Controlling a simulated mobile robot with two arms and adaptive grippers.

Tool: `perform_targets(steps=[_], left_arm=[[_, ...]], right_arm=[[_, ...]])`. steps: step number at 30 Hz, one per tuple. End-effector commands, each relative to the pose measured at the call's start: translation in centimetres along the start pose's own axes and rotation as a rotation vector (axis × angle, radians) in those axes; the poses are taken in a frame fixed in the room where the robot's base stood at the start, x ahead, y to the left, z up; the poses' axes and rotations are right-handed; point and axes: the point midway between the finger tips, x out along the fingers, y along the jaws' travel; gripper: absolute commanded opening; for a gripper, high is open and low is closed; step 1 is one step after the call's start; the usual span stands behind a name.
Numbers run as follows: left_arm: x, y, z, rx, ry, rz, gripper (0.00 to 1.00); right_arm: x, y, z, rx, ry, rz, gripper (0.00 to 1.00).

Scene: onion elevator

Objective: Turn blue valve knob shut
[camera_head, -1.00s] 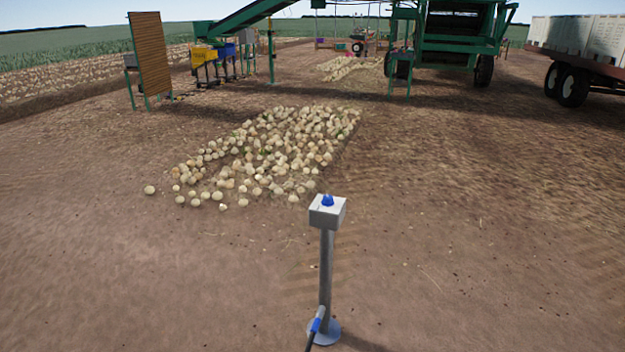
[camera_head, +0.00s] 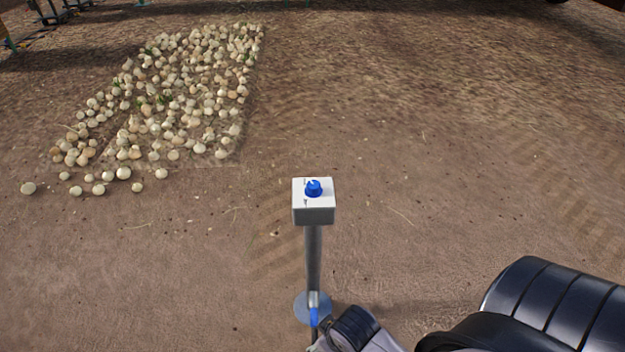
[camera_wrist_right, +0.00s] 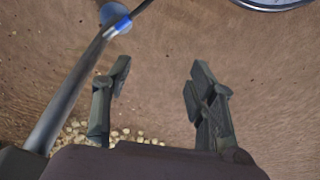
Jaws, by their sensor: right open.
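The blue valve knob (camera_head: 314,188) sits on top of a white box (camera_head: 314,216) on an upright grey post (camera_head: 313,258) in the head view. A pale pointer mark shows on the knob. The post stands on a round blue-grey base (camera_head: 312,308), with a blue hose fitting low on it. My right arm comes in at the lower right of the head view. In the right wrist view my right gripper (camera_wrist_right: 158,82) is open and empty, with bare soil between its fingers. The post (camera_wrist_right: 70,98) runs to its left, apart from the fingers. The knob is outside that view. My left gripper is not seen.
A patch of pale onions (camera_head: 185,95) lies on the ground at the upper left, with some loose ones at its near edge. Bare soil surrounds the post and is clear to its left and right. Part of a round rim (camera_wrist_right: 270,3) shows at the wrist view's upper right.

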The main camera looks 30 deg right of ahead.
Motion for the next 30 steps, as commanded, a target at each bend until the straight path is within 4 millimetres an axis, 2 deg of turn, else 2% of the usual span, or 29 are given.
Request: perform_targets(steps=[1, 6, 8, 16, 22, 26, 30], left_arm=[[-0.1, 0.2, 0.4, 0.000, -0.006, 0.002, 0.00], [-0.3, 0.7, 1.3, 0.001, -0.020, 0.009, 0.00], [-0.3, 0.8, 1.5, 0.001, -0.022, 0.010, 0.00], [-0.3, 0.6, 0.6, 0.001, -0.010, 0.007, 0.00], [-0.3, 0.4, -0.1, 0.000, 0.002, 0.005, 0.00], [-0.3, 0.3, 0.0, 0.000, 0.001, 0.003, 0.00], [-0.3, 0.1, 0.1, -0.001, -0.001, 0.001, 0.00]], right_arm=[[-1.4, 0.0, -0.6, 0.000, 0.010, -0.001, 0.52], [-5.8, -0.2, -3.1, -0.010, 0.031, -0.019, 0.52], [-6.7, -0.3, -4.3, -0.018, 0.033, -0.031, 0.52], [-6.6, -0.8, -8.5, -0.053, 0.004, -0.074, 0.52], [-5.7, -0.1, -12.7, -0.070, -0.034, -0.082, 0.52], [-5.3, 1.8, -16.7, -0.068, -0.077, -0.067, 0.52], [-6.4, 5.8, -22.5, -0.022, -0.142, -0.025, 0.52]])
